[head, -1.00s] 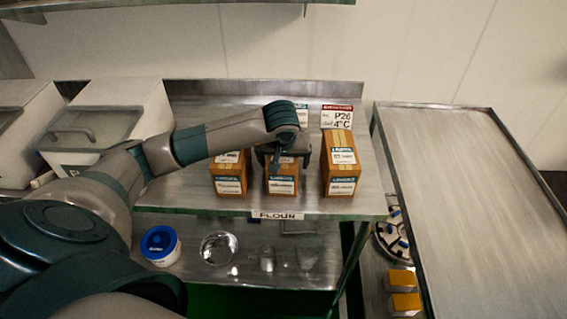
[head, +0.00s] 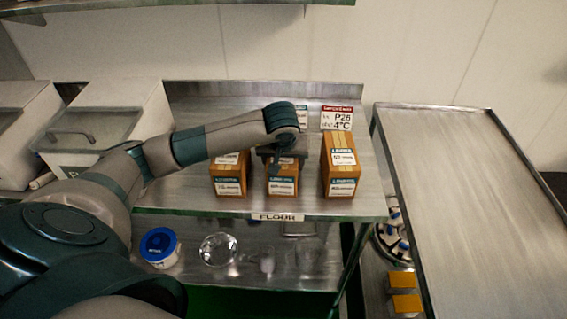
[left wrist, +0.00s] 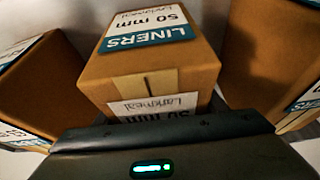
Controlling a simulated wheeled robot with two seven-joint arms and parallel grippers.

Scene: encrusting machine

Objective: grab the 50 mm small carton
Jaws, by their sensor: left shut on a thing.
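The 50 mm small carton is the middle brown carton (head: 282,187) on the steel shelf. Its label reads "50 mm LINERS" in the left wrist view (left wrist: 150,65). My left gripper (head: 281,157) comes down over the carton's top from behind and is shut on it. In the left wrist view the dark gripper body (left wrist: 165,145) spans the bottom edge, close against the carton, and its fingertips are hidden. The carton stands upright and appears to rest on the shelf. My right gripper is not in view.
A brown carton stands on the left (head: 229,187) and a taller one on the right (head: 341,172), with narrow gaps. A FLOUR tag (head: 277,217) marks the front edge. White bins (head: 95,125) stand at left, and a bare steel table (head: 465,190) at right.

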